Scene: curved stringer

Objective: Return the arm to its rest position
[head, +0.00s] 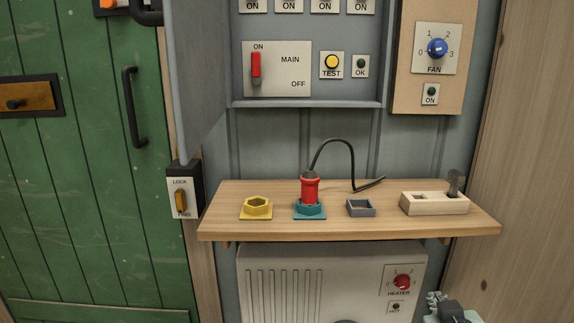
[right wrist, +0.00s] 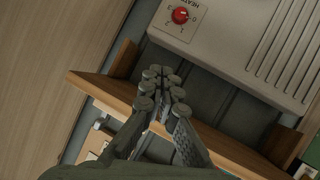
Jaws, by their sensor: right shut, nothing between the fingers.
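My right gripper (head: 440,304) shows at the bottom right edge of the head view, in front of and below the wooden shelf, to the right of the heater panel. In the right wrist view its fingers (right wrist: 163,90) are together with nothing between them. The shelf's edge and the heater lie beyond the fingers there. Most of my right arm is out of the head view. My left gripper is in neither view.
The wooden shelf (head: 280,222) holds a yellow socket (head: 257,207), a red plug (head: 310,188) in a teal socket, a grey square holder (head: 361,208) and a wooden block (head: 433,203). The heater (head: 330,275) stands below. A green door (head: 90,170) is at left.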

